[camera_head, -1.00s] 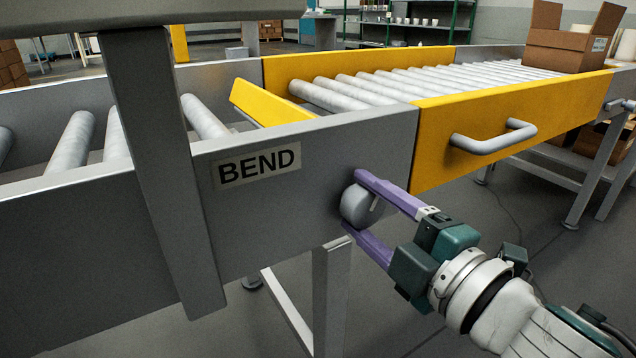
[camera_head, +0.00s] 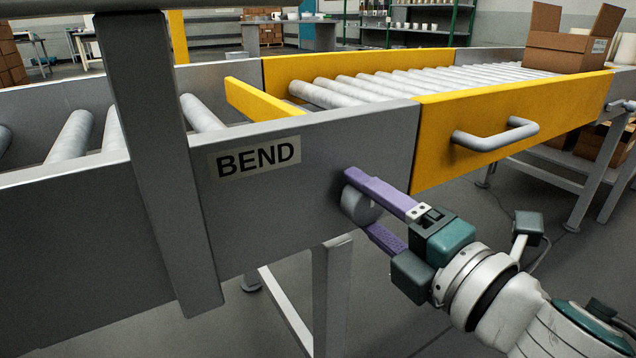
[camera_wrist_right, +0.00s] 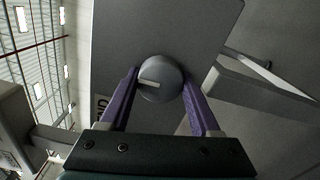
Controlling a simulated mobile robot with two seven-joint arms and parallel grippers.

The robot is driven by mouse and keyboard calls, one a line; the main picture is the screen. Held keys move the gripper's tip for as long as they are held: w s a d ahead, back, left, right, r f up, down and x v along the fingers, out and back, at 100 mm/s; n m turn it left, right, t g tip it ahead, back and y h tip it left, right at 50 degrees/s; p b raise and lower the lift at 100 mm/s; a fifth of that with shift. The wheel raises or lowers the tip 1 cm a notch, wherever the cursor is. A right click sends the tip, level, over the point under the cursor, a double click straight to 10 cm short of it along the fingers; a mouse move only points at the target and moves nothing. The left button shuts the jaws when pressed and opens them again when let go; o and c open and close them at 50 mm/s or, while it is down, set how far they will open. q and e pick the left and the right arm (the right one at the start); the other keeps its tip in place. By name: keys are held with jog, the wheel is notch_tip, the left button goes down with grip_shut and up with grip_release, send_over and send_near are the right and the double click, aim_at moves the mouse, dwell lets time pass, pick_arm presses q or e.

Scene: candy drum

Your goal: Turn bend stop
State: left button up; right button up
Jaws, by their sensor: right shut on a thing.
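A round grey knob (camera_head: 359,205) sits on the grey side panel, right of the label reading BEND (camera_head: 254,158). My right gripper (camera_head: 358,200) has its two purple fingers on either side of the knob and is shut on it. In the right wrist view the knob (camera_wrist_right: 160,79) is between the fingers, with a pale mark on its face lying nearly level. A yellow stop bar (camera_head: 262,101) lies slanted across the conveyor behind the panel. My left gripper is not in view.
The yellow conveyor section (camera_head: 520,115) with a grey handle (camera_head: 495,135) is right of my gripper. An open cardboard box (camera_head: 567,52) sits on its rollers. A grey post (camera_head: 155,160) stands at left. Floor below the gripper is clear.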

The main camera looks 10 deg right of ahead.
jog(key=o, duration=1.4)
jog(key=p+v, duration=0.2)
jog(key=v, duration=0.8)
jog(key=shift+r, duration=0.1)
